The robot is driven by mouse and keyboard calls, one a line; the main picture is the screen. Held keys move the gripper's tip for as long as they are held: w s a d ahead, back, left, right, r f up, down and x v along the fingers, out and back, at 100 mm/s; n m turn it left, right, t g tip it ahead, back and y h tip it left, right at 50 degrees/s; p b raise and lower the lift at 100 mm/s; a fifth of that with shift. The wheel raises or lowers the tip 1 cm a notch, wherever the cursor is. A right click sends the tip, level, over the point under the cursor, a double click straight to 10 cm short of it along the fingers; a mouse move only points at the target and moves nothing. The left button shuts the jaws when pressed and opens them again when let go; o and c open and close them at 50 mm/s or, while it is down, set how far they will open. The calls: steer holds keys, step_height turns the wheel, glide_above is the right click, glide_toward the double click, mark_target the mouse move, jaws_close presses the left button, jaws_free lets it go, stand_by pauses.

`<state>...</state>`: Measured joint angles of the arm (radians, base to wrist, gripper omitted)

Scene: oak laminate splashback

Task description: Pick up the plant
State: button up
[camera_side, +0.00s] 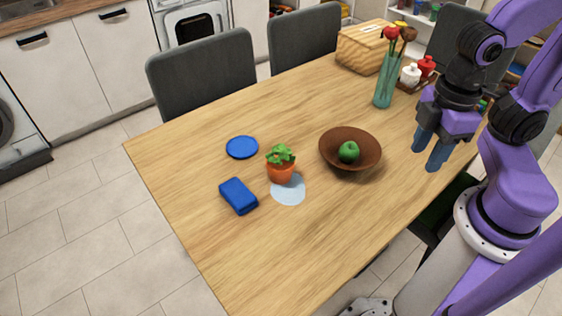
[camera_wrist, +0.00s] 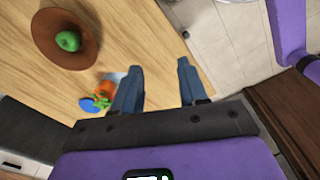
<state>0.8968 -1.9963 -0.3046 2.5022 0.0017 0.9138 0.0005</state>
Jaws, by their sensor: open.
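The plant (camera_side: 281,163) has green leaves in an orange pot and stands upright on the wooden table, near the middle. Its pot touches or slightly overlaps a pale blue round patch (camera_side: 289,191). The plant also shows in the wrist view (camera_wrist: 104,90), just left of my left finger. My gripper (camera_side: 432,158) is open and empty, above the table's right side, well apart from the plant. In the wrist view my gripper (camera_wrist: 155,80) shows both blue fingers spread with nothing between them.
A brown bowl (camera_side: 333,147) with a green apple (camera_side: 348,152) stands between plant and gripper. A blue disc (camera_side: 242,147) and a blue block (camera_side: 238,196) lie left of the plant. A vase with flowers (camera_side: 384,88) stands at the back right. The table's front is clear.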

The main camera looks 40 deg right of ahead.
stand_by(0.3)
steer(key=o, duration=1.1)
steer(key=w+a+f+n+t+h, duration=0.2)
steer(key=w+a+f+n+h, duration=0.15)
steer(key=w, duration=0.35)
steer(key=w+a+f+n+t+h, duration=0.1)
steer(key=w+a+f+n+h, duration=0.3)
steer(key=w, duration=0.3)
steer(key=n+t+h, duration=0.3)
steer(key=n+t, duration=0.4)
glide_toward(280, 161)
steer(key=x, duration=0.4)
steer(key=f+x, duration=0.1)
steer(key=x, duration=0.8)
steer(key=shift+a+f, duration=0.15)
steer(key=shift+f, duration=0.2)
